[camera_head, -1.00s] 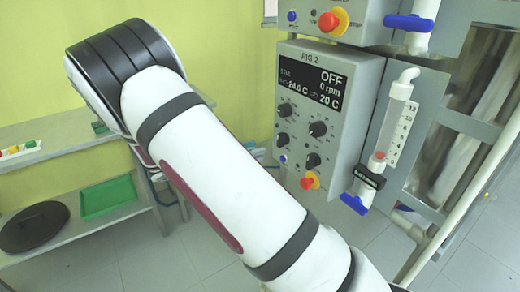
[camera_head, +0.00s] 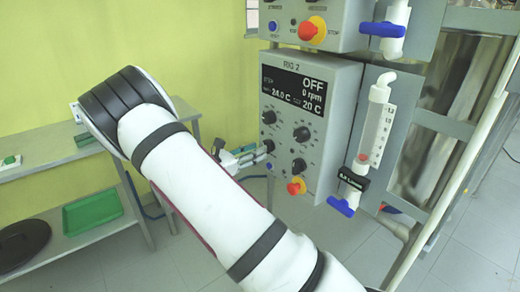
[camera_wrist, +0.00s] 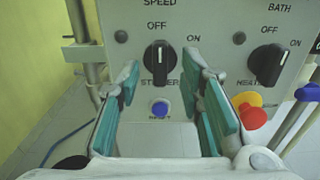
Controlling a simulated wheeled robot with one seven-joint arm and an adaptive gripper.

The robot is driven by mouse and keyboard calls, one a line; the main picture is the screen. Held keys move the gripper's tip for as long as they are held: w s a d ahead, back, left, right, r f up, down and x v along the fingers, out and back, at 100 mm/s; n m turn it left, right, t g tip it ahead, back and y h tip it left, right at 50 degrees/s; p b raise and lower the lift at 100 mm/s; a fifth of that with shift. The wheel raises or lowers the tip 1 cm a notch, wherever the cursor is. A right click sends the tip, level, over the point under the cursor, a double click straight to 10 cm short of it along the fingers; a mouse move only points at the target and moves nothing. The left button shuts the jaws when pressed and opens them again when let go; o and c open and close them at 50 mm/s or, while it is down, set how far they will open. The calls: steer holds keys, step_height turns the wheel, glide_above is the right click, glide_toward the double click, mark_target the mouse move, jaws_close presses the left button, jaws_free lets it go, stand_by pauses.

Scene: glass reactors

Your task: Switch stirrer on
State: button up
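The RIG 2 control box (camera_head: 335,85) has a display (camera_head: 293,91) reading OFF and 0 rpm. Its black stirrer knob (camera_wrist: 160,62) is labelled STIRRER, with OFF above and ON to the upper right. The knob's pale mark points up at OFF. In the head view the stirrer knob (camera_head: 268,146) is at the panel's lower left. My gripper (camera_wrist: 162,78) is open, with one finger on either side of the knob. I cannot tell if the fingers touch it. In the head view my gripper (camera_head: 262,153) is at the panel's left edge, partly hidden by my arm.
A blue reset button (camera_wrist: 160,108) sits below the stirrer knob. The heater knob (camera_wrist: 268,64) is to the right, with a red-and-yellow stop button (camera_wrist: 252,110) below. A glass tube with a blue valve (camera_head: 342,206) stands right of the box. Shelves (camera_head: 60,150) are at left.

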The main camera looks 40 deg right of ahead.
steer(key=shift+d, duration=1.3)
steer(key=shift+c, duration=0.5)
jaws_close()
steer(key=shift+m, duration=0.3)
steer(key=m, duration=0.5)
steer(key=m+p, duration=0.1)
steer(key=m, duration=0.5)
steer(key=shift+s+f+p, duration=0.15)
steer(key=shift+p, duration=0.15)
steer(key=shift+m, duration=0.3)
